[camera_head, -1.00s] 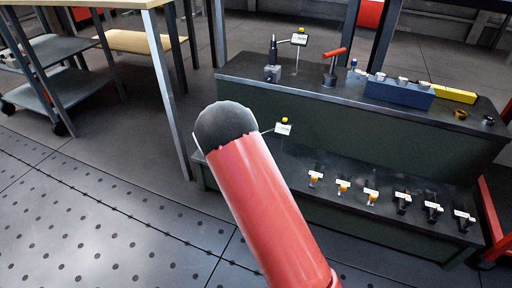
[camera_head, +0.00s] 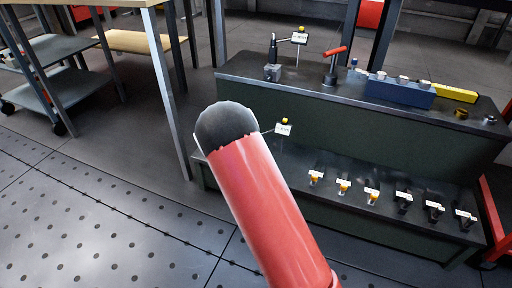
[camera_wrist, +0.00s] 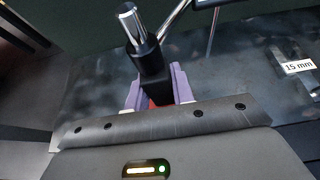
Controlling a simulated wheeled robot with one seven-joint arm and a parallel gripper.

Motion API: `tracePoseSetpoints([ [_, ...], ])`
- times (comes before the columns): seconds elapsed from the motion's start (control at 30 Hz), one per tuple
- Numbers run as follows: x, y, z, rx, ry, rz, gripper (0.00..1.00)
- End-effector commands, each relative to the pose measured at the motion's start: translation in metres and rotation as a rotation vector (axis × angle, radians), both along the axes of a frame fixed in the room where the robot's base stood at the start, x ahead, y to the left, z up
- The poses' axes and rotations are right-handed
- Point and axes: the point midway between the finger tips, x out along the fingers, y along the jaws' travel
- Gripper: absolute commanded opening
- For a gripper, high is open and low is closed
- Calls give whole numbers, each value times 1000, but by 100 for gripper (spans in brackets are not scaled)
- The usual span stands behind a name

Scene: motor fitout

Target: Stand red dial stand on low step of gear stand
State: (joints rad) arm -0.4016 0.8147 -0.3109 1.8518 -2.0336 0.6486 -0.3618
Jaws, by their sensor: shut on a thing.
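In the wrist view my gripper (camera_wrist: 158,94) is shut on the red dial stand (camera_wrist: 150,58). Its black post and shiny metal top stand up between the pale purple fingers, and a little red shows low between them. The stand's foot is hidden by my gripper body, so I cannot tell whether it touches the surface. The dark green gear stand (camera_head: 350,118) has two steps. Its low step (camera_head: 325,163) lies in front; a dark step surface (camera_wrist: 235,75) shows below the gripper in the wrist view. In the head view my red arm hides gripper and dial stand.
Several small labelled clips (camera_head: 372,195) line the low step's right part. The high step holds a grey-based post (camera_head: 272,70), a red-handled tool (camera_head: 332,68) and a blue block (camera_head: 398,92). A table leg (camera_head: 170,95) stands left.

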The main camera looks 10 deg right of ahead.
Motion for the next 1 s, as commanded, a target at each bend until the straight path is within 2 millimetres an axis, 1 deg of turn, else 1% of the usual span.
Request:
tracePoseSetpoints([
  [0.13,1,-1,1,-2,-6,-1,0],
  [0.17,1,0,1,-2,-6,-1,25],
  [0.3,1,0,0,-1,-4,-1,43],
  [0.33,1,0,0,-2,-4,0,47],
  [0.37,1,0,0,-1,-3,0,49],
  [0.53,0,0,-1,0,-2,0,49],
  [0.57,-1,0,-4,1,4,1,49],
  [0.67,-3,2,-2,1,3,0,49],
  [0.77,-10,8,5,2,1,2,49],
  [1.0,-40,30,24,1,0,2,49],
])
